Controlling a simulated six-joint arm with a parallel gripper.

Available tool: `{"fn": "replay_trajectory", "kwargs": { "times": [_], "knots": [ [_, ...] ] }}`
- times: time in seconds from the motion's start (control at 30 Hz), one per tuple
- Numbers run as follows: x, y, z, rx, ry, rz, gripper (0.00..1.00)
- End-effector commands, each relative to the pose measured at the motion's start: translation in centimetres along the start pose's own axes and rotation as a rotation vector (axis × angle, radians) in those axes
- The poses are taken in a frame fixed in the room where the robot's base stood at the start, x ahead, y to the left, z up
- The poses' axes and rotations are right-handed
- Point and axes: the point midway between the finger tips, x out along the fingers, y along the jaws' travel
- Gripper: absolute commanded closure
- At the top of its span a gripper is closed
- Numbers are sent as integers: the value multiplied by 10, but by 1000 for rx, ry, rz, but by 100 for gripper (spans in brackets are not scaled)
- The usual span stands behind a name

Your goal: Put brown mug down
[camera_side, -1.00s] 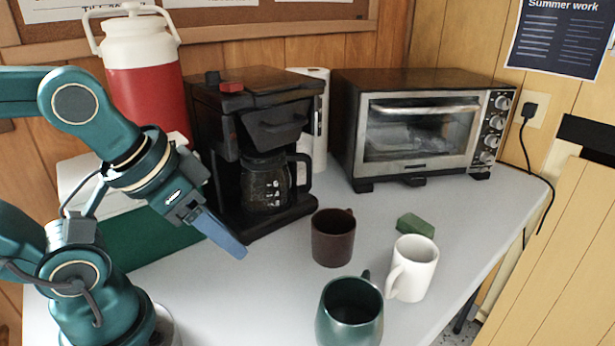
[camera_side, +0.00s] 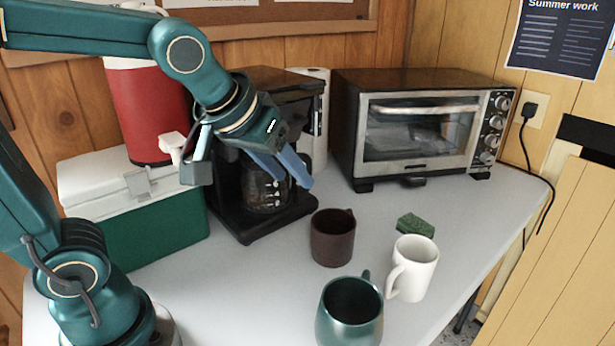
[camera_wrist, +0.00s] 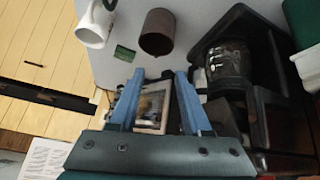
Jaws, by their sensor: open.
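The brown mug (camera_side: 333,240) stands upright on the grey table, in front of the coffee maker. In the wrist view the brown mug (camera_wrist: 157,32) is at the top centre, beyond the fingertips. My gripper (camera_side: 290,180) is open and empty, with its blue fingers above and to the left of the mug, in front of the coffee maker. In the wrist view my gripper (camera_wrist: 156,75) shows both fingers apart, with nothing between them but background. The mug is clear of the fingers.
A white mug (camera_side: 414,268), a teal mug (camera_side: 350,312) and a green sponge (camera_side: 416,225) are right of or in front of the brown mug. Behind stand the coffee maker (camera_side: 225,190) and toaster oven (camera_side: 420,130). A green-and-white cooler (camera_side: 150,230) is at left.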

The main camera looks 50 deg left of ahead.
Motion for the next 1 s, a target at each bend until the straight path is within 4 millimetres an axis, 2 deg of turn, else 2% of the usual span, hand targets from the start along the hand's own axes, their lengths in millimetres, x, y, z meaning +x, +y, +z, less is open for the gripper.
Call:
{"fn": "replay_trajectory", "kwargs": {
  "times": [0.1, 0.23, 0.37, 0.5, 0.6, 0.73, 1.0],
  "knots": [
    [30, 12, -19, -23, -19, -18, 52],
    [66, 24, -30, -38, -43, -36, 52],
    [106, 36, -29, -32, -82, -57, 52],
    [142, 43, -16, 0, -136, -80, 52],
    [159, 45, -4, 23, -174, -94, 52],
    [170, 44, 10, 39, -214, -107, 52],
    [193, 42, 19, 43, -226, -111, 52]
  ]
}}
